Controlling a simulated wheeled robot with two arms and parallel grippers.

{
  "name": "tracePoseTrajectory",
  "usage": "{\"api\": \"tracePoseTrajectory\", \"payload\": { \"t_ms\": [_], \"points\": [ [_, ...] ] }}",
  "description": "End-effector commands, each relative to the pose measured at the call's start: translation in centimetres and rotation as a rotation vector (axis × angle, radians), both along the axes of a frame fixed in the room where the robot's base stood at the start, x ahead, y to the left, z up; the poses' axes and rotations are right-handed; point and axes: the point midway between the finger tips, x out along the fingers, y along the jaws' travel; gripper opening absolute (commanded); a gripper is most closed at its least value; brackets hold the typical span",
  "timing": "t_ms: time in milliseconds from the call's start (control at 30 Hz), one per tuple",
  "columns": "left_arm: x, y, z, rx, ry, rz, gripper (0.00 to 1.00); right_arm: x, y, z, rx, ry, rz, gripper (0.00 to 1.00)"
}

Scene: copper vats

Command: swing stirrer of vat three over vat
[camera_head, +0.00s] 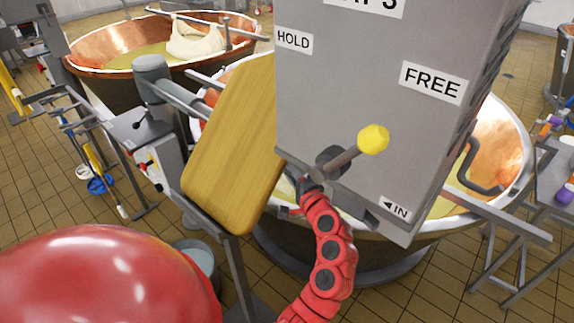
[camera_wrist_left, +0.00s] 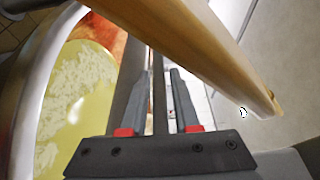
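My left gripper (camera_head: 305,182) is at the box's lower left corner, partly hidden. In the left wrist view its fingers (camera_wrist_left: 160,85) stand apart, with a thin grey bar (camera_wrist_left: 159,100) between them. The vat's yellow contents (camera_wrist_left: 80,95) show at left. My right gripper is not in view.
A wooden board (camera_head: 232,150) stands close left of my gripper; its edge crosses the left wrist view (camera_wrist_left: 200,45). Another copper vat (camera_head: 105,48) is behind at left. A grey rail (camera_head: 505,218) lies at right, near a side table (camera_head: 555,185). Tiled floor is open at lower right.

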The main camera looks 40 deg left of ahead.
Motion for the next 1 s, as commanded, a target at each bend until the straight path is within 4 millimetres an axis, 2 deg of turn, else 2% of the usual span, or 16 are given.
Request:
{"api": "tracePoseTrajectory", "payload": {
  "t_ms": [333, 500, 1000],
  "points": [
    [0.15, 0.36, -0.09, 0.000, 0.001, 0.000, 0.28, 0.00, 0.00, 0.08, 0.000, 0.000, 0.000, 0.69],
    [0.15, 0.35, -0.10, 0.000, 0.001, 0.001, 0.00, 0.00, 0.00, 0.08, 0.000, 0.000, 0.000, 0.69],
    [0.12, 0.35, -0.13, -0.001, 0.003, 0.001, 0.00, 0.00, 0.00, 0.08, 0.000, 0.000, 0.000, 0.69]
  ]
}}
